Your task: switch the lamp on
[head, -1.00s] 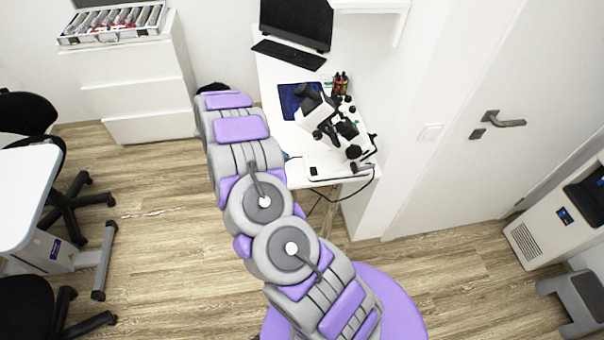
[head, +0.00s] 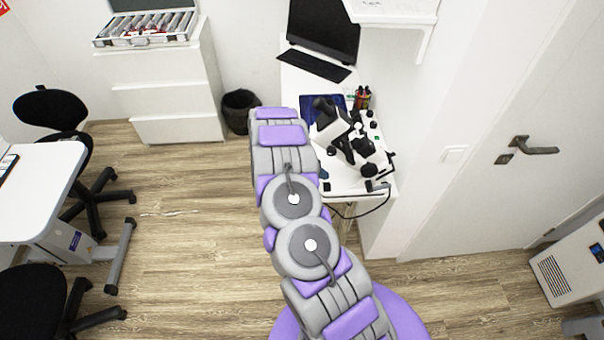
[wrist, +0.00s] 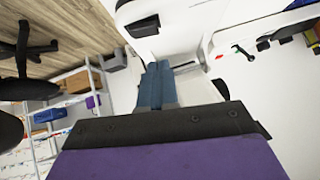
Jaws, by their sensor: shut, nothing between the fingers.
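No lamp that I can make out shows in either view. A white and black microscope (head: 347,140) stands on the narrow white desk (head: 345,188), just right of my arm. My gripper (wrist: 156,68) shows in the wrist view as two blue-grey fingers, shut together and empty. Its tips are in front of white surfaces, near a black part (wrist: 143,26) that I cannot identify. In the head view my gripper is hidden behind my arm.
A monitor (head: 325,27), keyboard (head: 313,65) and pen holder (head: 362,97) are on the desk. A wall shelf (head: 392,12) overhangs it. A black bin (head: 240,112) stands left of my arm. The door (head: 510,110) is at right. Wooden floor (head: 185,230) is open at left.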

